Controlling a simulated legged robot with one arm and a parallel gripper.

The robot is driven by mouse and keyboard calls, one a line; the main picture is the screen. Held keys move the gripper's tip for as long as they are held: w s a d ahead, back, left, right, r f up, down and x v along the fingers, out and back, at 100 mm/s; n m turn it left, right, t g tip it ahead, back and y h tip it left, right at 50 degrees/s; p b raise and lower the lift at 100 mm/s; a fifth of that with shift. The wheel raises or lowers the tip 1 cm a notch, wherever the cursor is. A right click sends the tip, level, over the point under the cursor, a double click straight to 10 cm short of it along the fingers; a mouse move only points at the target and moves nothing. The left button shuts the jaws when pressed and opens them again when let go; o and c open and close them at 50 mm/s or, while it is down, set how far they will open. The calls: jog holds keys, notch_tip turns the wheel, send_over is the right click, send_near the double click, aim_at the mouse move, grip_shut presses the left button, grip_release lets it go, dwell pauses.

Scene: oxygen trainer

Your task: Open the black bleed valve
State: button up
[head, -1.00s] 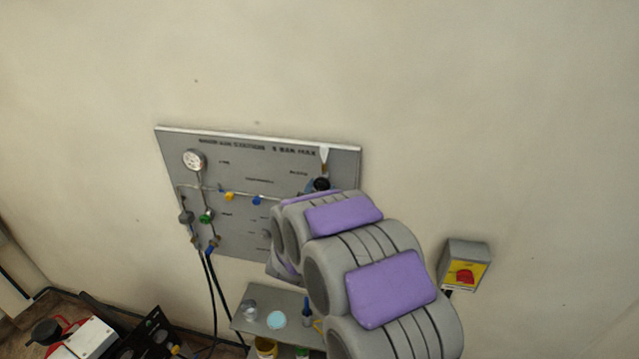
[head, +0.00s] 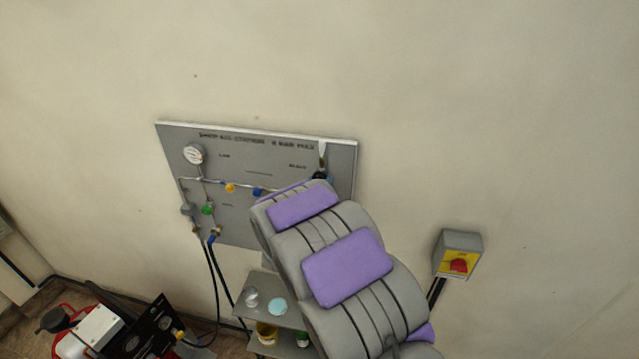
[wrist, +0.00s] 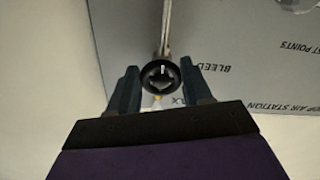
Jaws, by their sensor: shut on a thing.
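The black bleed valve (wrist: 159,77) is a round black knob on a metal pipe, near the word BLEED in the wrist view. In the head view it shows as a small dark shape (head: 320,175) at the panel's upper right, just above my arm. My gripper (wrist: 158,72) has one dark finger on each side of the knob and is shut on it. In the head view my arm hides the gripper. The grey panel (head: 270,155) carries the valve.
A gauge (head: 194,154), a yellow valve (head: 229,188), a blue valve (head: 257,191) and a green valve (head: 208,209) sit left on the panel. A shelf (head: 262,287) stands below. A yellow box with a red switch (head: 459,265) is on the wall at right.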

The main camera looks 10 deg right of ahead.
jog(key=o, duration=1)
jog(key=shift+w+a, duration=0.15)
jog(key=shift+o, duration=0.2)
jog(key=shift+s, duration=0.2)
jog(key=b+v, duration=0.3)
jog(key=v, duration=0.9)
jog(key=shift+w+a, duration=0.1)
jog(key=shift+w, duration=0.1)
